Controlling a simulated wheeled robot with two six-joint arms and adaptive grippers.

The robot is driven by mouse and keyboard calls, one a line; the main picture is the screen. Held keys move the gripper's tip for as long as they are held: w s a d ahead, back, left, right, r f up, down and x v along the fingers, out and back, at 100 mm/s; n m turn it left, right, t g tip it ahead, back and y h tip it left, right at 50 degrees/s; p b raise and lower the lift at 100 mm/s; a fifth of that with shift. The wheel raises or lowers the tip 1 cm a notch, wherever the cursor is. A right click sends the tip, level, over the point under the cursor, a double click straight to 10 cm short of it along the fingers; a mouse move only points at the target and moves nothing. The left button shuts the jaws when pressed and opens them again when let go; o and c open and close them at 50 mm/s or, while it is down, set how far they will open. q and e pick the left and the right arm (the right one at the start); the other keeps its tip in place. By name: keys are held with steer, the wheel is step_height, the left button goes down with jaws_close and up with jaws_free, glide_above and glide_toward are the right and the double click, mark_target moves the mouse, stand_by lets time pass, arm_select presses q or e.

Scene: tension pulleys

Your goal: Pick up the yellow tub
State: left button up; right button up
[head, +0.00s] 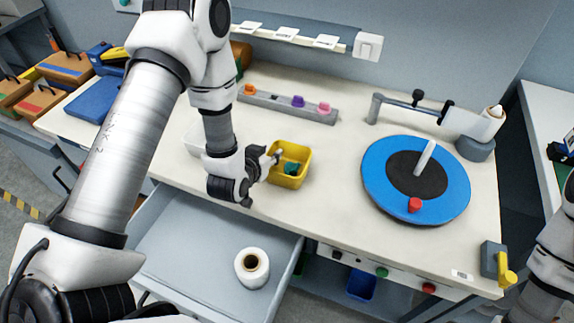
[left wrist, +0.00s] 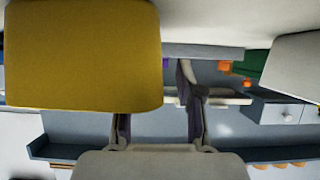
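The yellow tub (head: 289,180) stands on the table near its front edge, upright, with a green item (head: 291,168) inside. Its yellow wall also fills the upper left of the left wrist view (left wrist: 82,55). My left gripper (head: 274,157) is at the tub's left rim, close to its back left corner. In the left wrist view the two fingers (left wrist: 157,100) stand apart with a gap between them, and the tub hides the tip of one. I cannot tell whether they touch the rim. Only part of my right arm shows at the right edge; its gripper is out of view.
A blue turntable (head: 380,190) with a white post and red knob is right of the tub. A grey rail (head: 290,107) with coloured pegs lies behind. An open drawer (head: 200,248) below holds a white roll (head: 252,267). Table between tub and turntable is clear.

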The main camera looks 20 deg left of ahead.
arm_select(q)
jaws_close()
steer(key=shift+r, duration=0.1)
